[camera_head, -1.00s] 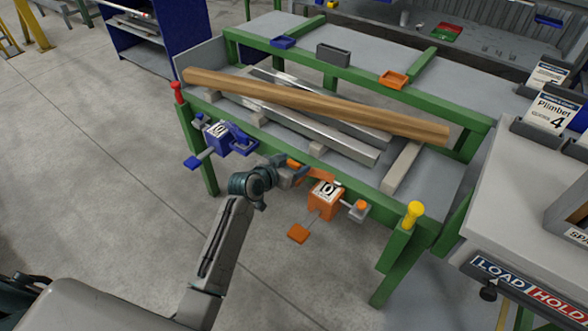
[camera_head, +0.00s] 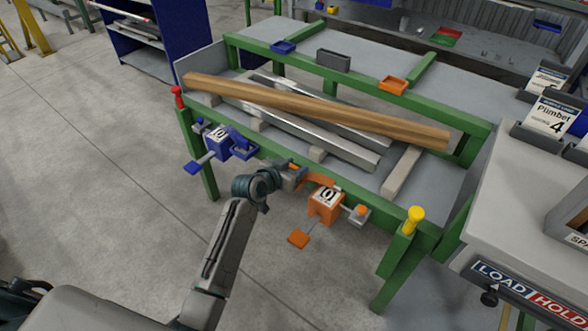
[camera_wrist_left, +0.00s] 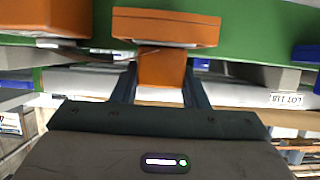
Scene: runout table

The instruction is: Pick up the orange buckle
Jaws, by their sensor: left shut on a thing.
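The orange buckle assembly has an orange box labelled 10 (camera_head: 325,203) at the green front rail, with an orange arm (camera_head: 318,181) reaching left from it. An orange tab (camera_head: 298,239) hangs below. My left gripper (camera_head: 295,174) is at the left end of that arm. In the left wrist view its two dark fingers (camera_wrist_left: 158,85) are shut on an orange part (camera_wrist_left: 161,72) of the buckle, just below a wider orange block (camera_wrist_left: 165,28). Whether these two orange parts are joined is not clear. My right gripper is not in view.
A blue twin assembly (camera_head: 217,142) sits left on the rail. A wooden beam (camera_head: 310,108) and metal bars lie on the table behind. A red-capped post (camera_head: 178,96) and a yellow-capped post (camera_head: 414,218) mark the rail's ends. The floor in front is clear.

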